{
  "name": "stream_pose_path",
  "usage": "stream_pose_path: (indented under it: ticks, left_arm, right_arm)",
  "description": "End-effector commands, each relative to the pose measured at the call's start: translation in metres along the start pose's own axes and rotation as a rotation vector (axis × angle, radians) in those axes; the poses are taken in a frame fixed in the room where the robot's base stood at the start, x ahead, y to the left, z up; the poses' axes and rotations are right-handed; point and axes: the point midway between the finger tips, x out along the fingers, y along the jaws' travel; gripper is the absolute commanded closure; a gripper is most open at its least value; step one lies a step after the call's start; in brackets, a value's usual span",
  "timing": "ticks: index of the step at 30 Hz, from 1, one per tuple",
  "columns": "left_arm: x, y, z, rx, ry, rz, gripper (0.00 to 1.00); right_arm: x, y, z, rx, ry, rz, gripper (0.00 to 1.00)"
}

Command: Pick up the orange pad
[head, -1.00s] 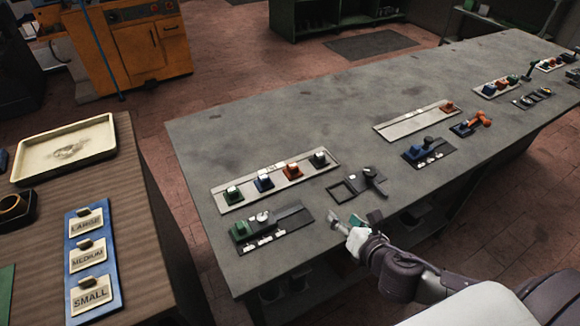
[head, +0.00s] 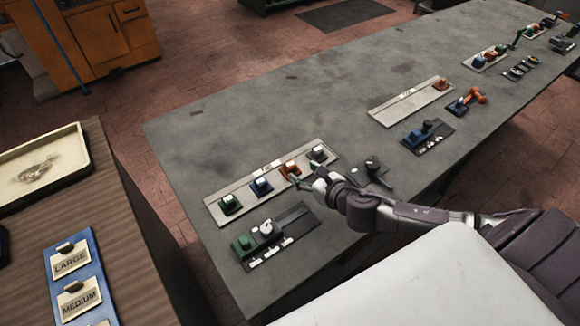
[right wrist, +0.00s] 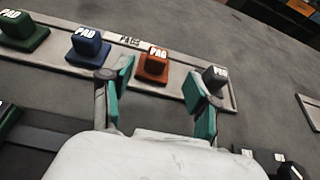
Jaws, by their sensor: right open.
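The orange pad (head: 289,168) sits on a light tray (head: 240,190) on the grey table, between a blue pad (head: 262,186) and a grey pad (head: 318,153). A green pad (head: 230,203) is at the tray's left end. My right gripper (head: 303,182) is at the near side of the orange pad. In the right wrist view the orange pad (right wrist: 154,65) shows between and beyond the open fingers (right wrist: 160,90), which have teal inner faces. Nothing is held, and whether a finger touches the pad cannot be told. My left gripper is out of view.
A dark fixture (head: 275,238) with green and white parts lies in front of the tray. Another dark fixture (head: 372,170) is partly behind my right arm. A second tray (head: 405,103) and more fixtures stand farther right. The table's middle back is clear.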

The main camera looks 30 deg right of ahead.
Motion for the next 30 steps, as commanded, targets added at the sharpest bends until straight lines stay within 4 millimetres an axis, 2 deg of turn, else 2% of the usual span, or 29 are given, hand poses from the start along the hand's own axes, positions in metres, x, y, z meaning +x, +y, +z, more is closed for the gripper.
stream_pose_path:
  ticks: [1, 5, 8, 12, 18, 26, 30]
  left_arm:
    - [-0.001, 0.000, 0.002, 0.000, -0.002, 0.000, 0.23]
    - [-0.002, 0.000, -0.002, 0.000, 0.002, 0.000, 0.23]
    - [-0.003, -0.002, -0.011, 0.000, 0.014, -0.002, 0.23]
    - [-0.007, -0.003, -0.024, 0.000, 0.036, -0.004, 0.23]
    - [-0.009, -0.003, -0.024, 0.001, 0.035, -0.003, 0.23]
    - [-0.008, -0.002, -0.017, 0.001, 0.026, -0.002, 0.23]
    - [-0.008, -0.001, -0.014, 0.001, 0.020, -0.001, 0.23]
  right_arm:
    - [0.008, 0.000, 0.001, 0.002, -0.001, -0.001, 0.40]
    - [0.018, 0.000, 0.000, 0.001, 0.000, 0.000, 0.40]
    - [0.024, 0.001, 0.000, 0.002, 0.000, 0.000, 0.40]
    - [0.043, 0.003, 0.000, 0.004, 0.000, 0.000, 0.40]
    - [0.068, 0.004, -0.002, 0.003, 0.000, 0.001, 0.40]
    - [0.071, 0.003, -0.003, 0.001, 0.001, 0.001, 0.40]
    - [0.071, 0.003, -0.003, 0.001, 0.001, 0.001, 0.60]
